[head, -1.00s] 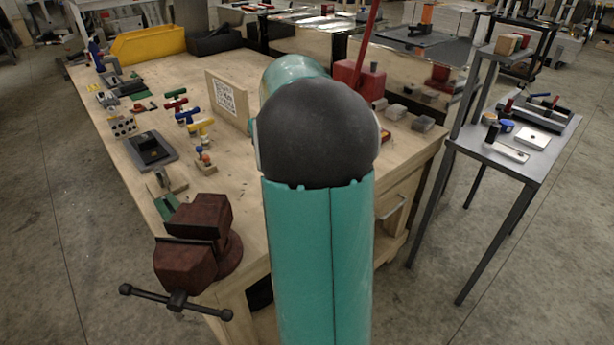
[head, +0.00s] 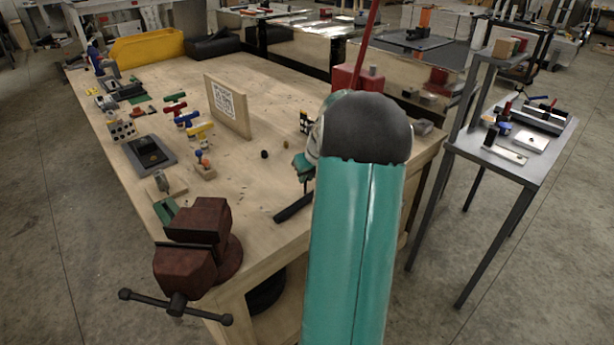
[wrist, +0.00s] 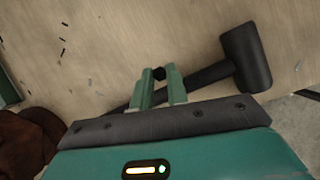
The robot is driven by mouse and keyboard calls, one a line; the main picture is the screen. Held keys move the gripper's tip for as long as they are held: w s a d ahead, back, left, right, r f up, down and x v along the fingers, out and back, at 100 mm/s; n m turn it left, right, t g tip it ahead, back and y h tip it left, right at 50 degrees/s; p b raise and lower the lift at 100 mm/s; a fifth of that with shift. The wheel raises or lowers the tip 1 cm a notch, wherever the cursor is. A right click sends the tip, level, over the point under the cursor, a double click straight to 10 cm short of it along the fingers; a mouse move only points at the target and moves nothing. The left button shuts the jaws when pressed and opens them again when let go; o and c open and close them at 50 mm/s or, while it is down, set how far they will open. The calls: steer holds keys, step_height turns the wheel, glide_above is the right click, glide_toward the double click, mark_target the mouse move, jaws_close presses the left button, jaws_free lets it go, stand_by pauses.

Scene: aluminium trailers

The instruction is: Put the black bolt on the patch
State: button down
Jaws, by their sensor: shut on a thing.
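My gripper (wrist: 158,86) has two teal fingers shut on a small black bolt (wrist: 159,72), whose dark end shows between the fingertips in the wrist view. The fingers hide the rest of the bolt. In the head view my gripper (head: 302,168) is partly hidden by my arm, over the right part of the wooden workbench (head: 240,215); the bolt cannot be made out there. A black mallet (wrist: 247,58) lies on the bench below and beyond the fingers in the wrist view. I cannot tell which mark is the patch.
A dark red vise (head: 195,245) stands at the near bench corner. An upright board with a printed code (head: 228,107) stands mid-bench. Coloured pieces and a dark grey tray (head: 170,160) lie at the left. A grey metal stand (head: 535,165) is at the right.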

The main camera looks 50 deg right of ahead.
steer(key=shift+f, duration=0.15)
steer(key=c, duration=1.4)
jaws_free()
steer(key=v, duration=1.2)
steer(key=w+a+r+n, duration=0.2)
steer(key=a+n, duration=0.2)
steer(key=a, duration=0.3)
steer(key=w+a+r+n, duration=0.2)
steer(key=w+a+n, duration=0.1)
steer(key=a+n, duration=0.25)
steer(key=s+a+r+n, duration=0.1)
steer(key=a+r+n, duration=0.2)
steer(key=a+n, duration=1.05)
steer(key=s+a+n, duration=0.3)
steer(key=a+n, duration=0.3)
steer(key=a, duration=0.1)
steer(key=s+a+f+n+y, duration=0.1)
steer(key=s+a+n, duration=0.3)
steer(key=a+n, duration=0.2)
steer(key=s+a+f+n+t, duration=0.1)
steer(key=s+a+n, duration=0.3)
steer(key=a+n, duration=0.2)
steer(key=shift+s+a+f+y, duration=0.15)
steer(key=shift+a+y, duration=0.15)
steer(key=shift+a, duration=0.9)
